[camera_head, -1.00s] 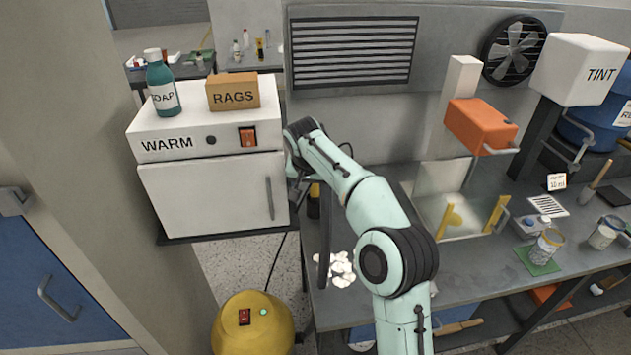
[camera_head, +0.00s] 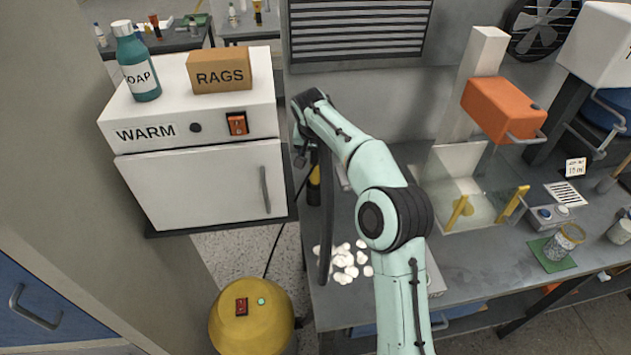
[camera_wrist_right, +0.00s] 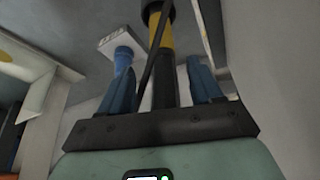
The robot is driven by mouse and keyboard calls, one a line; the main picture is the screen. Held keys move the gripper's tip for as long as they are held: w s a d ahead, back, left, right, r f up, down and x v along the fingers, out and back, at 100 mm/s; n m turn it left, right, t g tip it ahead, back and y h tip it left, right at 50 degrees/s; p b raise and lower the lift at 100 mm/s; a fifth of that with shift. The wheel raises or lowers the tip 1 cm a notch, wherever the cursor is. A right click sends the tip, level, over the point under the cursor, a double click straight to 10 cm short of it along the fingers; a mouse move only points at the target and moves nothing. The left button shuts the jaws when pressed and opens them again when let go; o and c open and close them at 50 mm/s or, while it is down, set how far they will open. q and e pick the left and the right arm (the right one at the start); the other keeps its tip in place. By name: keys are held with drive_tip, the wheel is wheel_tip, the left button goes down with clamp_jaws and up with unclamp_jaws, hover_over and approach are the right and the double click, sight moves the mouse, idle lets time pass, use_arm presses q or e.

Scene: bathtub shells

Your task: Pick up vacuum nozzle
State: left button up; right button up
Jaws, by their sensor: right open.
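The vacuum nozzle, a yellow and black tube (camera_wrist_right: 162,62), stands between the two blue fingers of my right gripper (camera_wrist_right: 163,85) in the right wrist view. The fingers are apart, one on each side of it, with no clear contact. In the head view the yellow and black nozzle (camera_head: 314,186) shows just left of my right arm, beside the bench edge. My right gripper (camera_head: 301,157) is small and partly hidden there by the wrist. My left gripper is out of view.
A yellow vacuum drum (camera_head: 252,318) stands on the floor below. A white warming cabinet (camera_head: 205,185) is close on the left, with a soap bottle (camera_head: 139,70) and rags box (camera_head: 220,72) on top. White lumps (camera_head: 345,264) lie on the grey bench (camera_head: 465,250).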

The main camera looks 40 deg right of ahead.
sight(316, 165)
drive_tip(key=x, duration=0.2)
drive_tip(key=shift+w+d+f, duration=0.15)
drive_tip(key=shift+w+f, duration=0.05)
drive_tip(key=shift+f, duration=0.05)
drive_tip(key=x, duration=0.5)
drive_tip(key=shift+a+f, duration=0.15)
drive_tip(key=shift+a, duration=0.05)
drive_tip(key=c, duration=1)
